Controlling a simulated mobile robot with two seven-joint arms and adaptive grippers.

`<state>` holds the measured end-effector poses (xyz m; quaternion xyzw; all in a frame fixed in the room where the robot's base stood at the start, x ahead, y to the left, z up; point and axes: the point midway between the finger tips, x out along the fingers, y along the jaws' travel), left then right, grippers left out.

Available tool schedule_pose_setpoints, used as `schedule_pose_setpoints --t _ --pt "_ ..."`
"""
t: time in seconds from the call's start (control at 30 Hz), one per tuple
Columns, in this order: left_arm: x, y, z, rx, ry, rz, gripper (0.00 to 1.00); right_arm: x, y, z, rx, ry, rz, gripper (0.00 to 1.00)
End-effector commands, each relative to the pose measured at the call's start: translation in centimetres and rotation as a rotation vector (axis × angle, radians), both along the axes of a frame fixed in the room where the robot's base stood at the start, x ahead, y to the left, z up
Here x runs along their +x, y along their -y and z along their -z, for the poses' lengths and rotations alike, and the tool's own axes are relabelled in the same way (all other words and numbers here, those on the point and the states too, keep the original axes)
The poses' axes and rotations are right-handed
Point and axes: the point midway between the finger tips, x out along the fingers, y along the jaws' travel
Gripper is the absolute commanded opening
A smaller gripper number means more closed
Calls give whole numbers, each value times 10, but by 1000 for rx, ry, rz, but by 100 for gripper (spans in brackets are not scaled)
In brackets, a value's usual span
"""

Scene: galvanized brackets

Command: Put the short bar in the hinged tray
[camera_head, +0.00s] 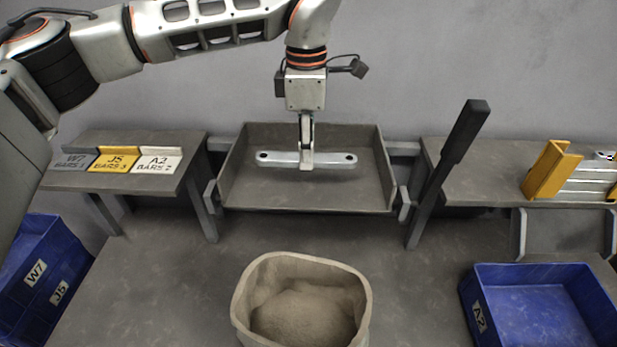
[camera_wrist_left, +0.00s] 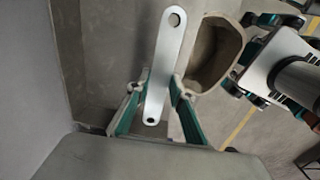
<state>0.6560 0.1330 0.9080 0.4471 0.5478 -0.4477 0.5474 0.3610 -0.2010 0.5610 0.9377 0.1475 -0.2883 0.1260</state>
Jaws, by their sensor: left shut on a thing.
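The short bar (camera_head: 335,159) is a silver flat bar with rounded ends and a hole near each end. My left gripper (camera_head: 307,158) points down and is shut on it near its middle. The bar also shows in the left wrist view (camera_wrist_left: 169,50), between the green-edged fingers (camera_wrist_left: 158,92). The hinged tray (camera_head: 300,203) is a shallow grey tray in the middle of the head view. The bar lies level and crosswise within the tray's outline; its exact height above the floor is hard to tell. My right gripper is not in view.
A dark upright lever (camera_head: 455,155) stands right of the tray. A sand-filled tub (camera_head: 362,290) is in front. Blue bins stand at left (camera_head: 22,275) and right (camera_head: 545,272). A left shelf (camera_head: 185,150) carries bar labels; a yellow bracket (camera_head: 552,170) sits right.

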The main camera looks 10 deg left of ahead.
Motion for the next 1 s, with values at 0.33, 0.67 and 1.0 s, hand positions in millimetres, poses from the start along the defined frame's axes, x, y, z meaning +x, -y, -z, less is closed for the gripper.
schedule_pose_setpoints --t 0.33,0.67,1.0 --pt "0 0 28 -1 0 -1 0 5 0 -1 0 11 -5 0" --pt "0 0 75 -1 0 0 0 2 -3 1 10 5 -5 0" --pt "0 0 73 0 3 -1 32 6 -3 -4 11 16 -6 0"
